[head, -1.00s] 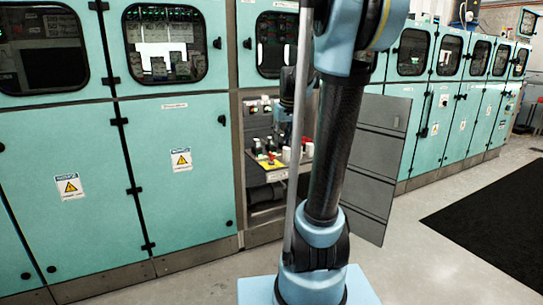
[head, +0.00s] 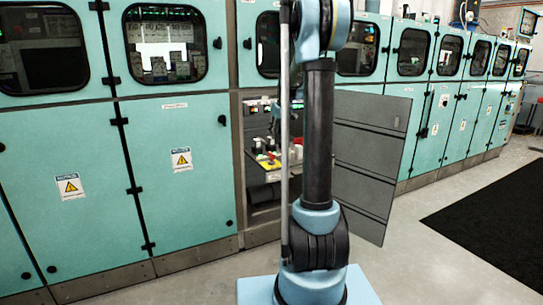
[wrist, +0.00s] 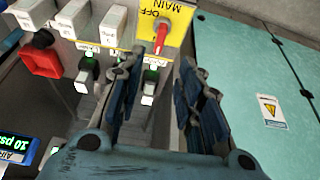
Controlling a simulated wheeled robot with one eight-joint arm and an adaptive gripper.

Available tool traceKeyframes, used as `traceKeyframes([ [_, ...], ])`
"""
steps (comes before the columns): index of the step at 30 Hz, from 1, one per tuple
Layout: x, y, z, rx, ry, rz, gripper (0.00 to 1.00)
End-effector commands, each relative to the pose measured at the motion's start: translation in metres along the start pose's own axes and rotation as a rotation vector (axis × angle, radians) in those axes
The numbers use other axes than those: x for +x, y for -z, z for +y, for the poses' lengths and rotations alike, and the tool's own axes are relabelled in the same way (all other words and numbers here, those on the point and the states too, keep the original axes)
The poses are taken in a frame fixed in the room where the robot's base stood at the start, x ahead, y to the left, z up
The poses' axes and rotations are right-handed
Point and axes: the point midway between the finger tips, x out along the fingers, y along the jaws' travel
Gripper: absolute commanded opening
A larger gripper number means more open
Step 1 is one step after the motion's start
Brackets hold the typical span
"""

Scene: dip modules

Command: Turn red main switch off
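The red main switch handle (wrist: 161,38) sits on a yellow plate (wrist: 183,22) marked MAIN and OFF, at the top of the wrist view. The handle points down the picture, towards my gripper. My gripper (wrist: 161,65) is open and empty, with one dark finger to each side below the handle. The fingertips look close to the handle; I cannot tell whether they touch it.
In the wrist view, a red square part (wrist: 42,61), white-labelled modules and black switches (wrist: 87,75) lie left. Teal cabinet doors (wrist: 240,70) are on the right. In the head view, an open grey door (head: 370,150) stands right of my arm; a black mat (head: 490,220) lies beyond.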

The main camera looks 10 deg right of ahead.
Motion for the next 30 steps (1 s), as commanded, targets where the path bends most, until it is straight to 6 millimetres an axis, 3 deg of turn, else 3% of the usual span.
traceKeyframes([
  [18,0.105,0.0,0.0,0.001,0.0,0.0,0.33],
  [24,0.129,0.0,0.0,0.0,0.0,0.0,0.33],
  [30,0.139,0.0,0.0,0.0,0.0,0.0,0.33],
])
